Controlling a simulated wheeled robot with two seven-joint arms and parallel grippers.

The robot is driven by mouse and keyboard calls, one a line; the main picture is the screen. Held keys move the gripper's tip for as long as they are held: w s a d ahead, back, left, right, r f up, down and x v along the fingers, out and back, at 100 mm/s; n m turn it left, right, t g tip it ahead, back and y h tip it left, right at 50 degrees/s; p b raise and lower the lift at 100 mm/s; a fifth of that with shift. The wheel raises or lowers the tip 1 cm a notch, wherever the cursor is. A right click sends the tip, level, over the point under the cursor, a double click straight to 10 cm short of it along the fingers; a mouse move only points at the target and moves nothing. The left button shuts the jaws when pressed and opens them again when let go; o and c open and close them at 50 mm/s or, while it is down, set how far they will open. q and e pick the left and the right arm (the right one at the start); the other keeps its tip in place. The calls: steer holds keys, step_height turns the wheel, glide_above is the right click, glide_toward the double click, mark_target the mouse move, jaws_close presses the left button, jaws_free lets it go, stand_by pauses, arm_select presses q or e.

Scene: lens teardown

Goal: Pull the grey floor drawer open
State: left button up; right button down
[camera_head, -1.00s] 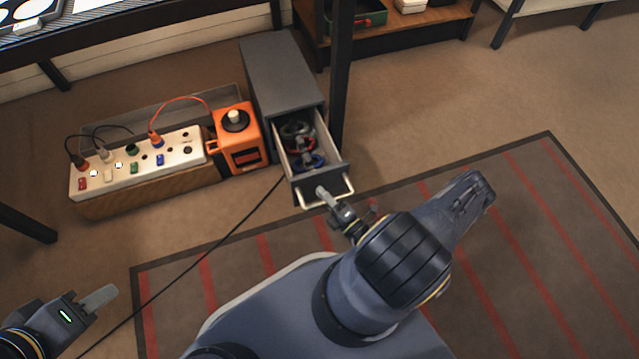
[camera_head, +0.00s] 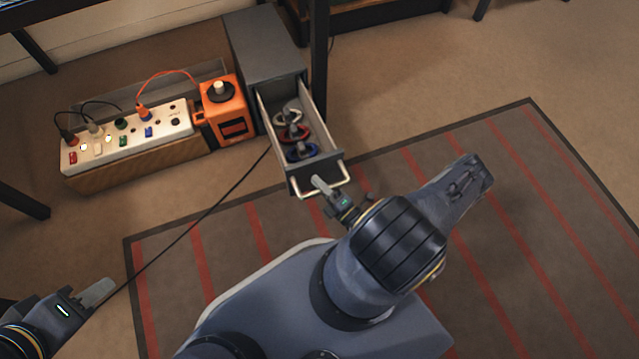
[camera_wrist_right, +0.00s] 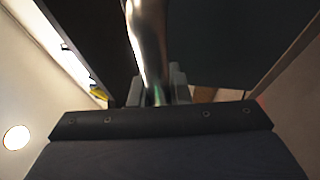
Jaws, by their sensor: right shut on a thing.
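The grey floor drawer (camera_head: 318,120) stands pulled out of its dark grey cabinet (camera_head: 262,50) in the head view. Several ring-shaped items, among them a red one (camera_head: 294,133) and a blue one (camera_head: 301,151), lie inside it. A pale bar handle (camera_head: 337,189) runs along its front. My right gripper (camera_head: 319,183) is shut on the handle; in the right wrist view the metal bar (camera_wrist_right: 148,45) runs between the fingers (camera_wrist_right: 160,88). My left gripper (camera_head: 98,293) is at the lower left, away from the drawer; its finger gap does not show.
An orange box (camera_head: 224,112) with a black knob stands left of the cabinet. Beside it is a white panel (camera_head: 150,128) with plugs and cables on a wooden box. A black post (camera_head: 318,60) rises right of the cabinet. A striped mat (camera_head: 520,200) covers the floor at right.

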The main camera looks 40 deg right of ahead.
steer(key=c, duration=1.4)
jaws_free()
steer(key=shift+o, duration=0.2)
steer(key=shift+s, duration=0.1)
steer(key=p+v, duration=0.1)
steer(key=v, duration=0.6)
steer(key=shift+s, duration=0.3)
steer(key=shift+f, duration=0.15)
